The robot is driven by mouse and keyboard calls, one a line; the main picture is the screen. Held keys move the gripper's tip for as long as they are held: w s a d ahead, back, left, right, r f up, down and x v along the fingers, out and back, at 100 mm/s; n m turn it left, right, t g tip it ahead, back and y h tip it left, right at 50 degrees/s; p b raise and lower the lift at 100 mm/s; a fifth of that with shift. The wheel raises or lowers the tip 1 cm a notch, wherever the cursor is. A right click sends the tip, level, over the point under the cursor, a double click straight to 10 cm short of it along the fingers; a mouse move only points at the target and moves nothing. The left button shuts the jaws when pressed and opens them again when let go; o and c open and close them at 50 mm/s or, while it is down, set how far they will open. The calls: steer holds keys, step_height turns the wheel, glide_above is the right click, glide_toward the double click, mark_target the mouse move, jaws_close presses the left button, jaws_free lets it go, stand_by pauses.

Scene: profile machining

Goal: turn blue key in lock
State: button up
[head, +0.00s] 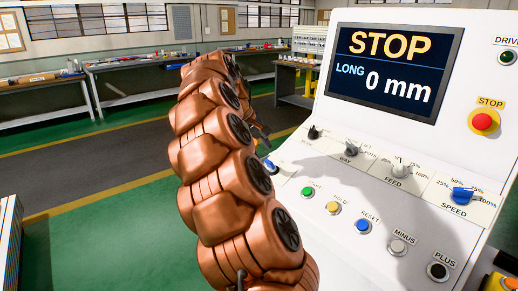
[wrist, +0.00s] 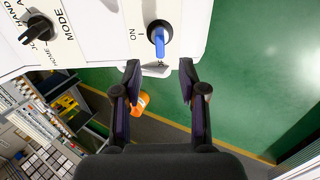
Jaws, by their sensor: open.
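The blue key (wrist: 158,42) sits in its round lock on the white panel, beside an "ON" mark, at the top centre of the wrist view. A small blue part at the console's left edge in the head view (head: 268,165) looks like the same key. My gripper (wrist: 160,72) is open and empty. Its two dark fingers point at the panel, one to each side of the key's line, with the tips a little below the key in the wrist view. No contact shows. In the head view my copper-coloured arm hides most of the gripper.
The white console (head: 330,150) carries a screen reading STOP, a black mode knob (wrist: 38,30), a red stop button (head: 483,121) and a blue speed knob (head: 462,194). An orange object (wrist: 140,103) shows behind the left finger. Green floor lies beyond the panel edge.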

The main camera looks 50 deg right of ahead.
mark_target(267, 161)
steer(key=shift+p+x, duration=0.7)
steer(key=shift+x, duration=2.9)
jaws_close()
steer(key=shift+s, duration=0.1)
